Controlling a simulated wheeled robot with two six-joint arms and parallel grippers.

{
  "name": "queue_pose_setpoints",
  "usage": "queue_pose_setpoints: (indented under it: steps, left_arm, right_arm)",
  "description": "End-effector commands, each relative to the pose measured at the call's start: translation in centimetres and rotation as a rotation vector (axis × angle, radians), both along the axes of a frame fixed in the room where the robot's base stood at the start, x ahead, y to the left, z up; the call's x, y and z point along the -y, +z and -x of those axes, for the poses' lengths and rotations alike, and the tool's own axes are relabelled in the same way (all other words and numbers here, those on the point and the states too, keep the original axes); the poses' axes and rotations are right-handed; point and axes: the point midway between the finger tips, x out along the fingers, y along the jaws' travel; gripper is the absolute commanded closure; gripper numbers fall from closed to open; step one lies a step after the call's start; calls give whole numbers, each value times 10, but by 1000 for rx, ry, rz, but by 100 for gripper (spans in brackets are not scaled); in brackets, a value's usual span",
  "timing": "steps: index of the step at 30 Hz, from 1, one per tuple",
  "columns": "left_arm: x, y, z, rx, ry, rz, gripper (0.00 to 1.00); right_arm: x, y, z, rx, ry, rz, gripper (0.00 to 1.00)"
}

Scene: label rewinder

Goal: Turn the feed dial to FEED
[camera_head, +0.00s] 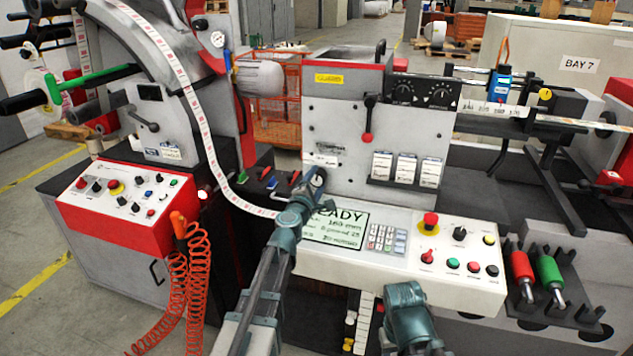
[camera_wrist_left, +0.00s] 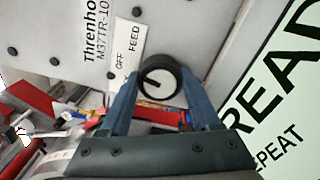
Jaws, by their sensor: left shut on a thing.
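The feed dial (camera_wrist_left: 160,77) is a round knob with a black rim, a white face and a short black pointer. In the left wrist view it sits between the two blue fingers of my left gripper (camera_wrist_left: 162,92), which is shut on it. A label (camera_wrist_left: 127,55) beside it reads OFF and FEED. The pointer points left in that view, nearer OFF than FEED. In the head view the dial (camera_head: 318,177) is on the grey panel's lower left, partly hidden by my left gripper (camera_head: 308,190). My right gripper's fingers do not show.
The READY screen (camera_head: 338,228) and the sloped control panel (camera_head: 455,285) lie just right of and below my left gripper. A curved label strip (camera_head: 195,105) runs close on the left. A coiled orange hose (camera_head: 188,270) hangs at the lower left.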

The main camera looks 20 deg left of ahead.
Motion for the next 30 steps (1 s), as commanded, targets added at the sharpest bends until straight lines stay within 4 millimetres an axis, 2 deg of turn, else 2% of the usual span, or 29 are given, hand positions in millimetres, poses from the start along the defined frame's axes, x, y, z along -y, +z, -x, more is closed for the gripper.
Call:
queue_pose_setpoints:
  steps: [15,30]
  left_arm:
    - [1,-1,1,13,-1,-377,92]
    - [1,-1,1,18,-2,-502,92]
  right_arm:
    - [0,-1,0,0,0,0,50]
    - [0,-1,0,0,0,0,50]
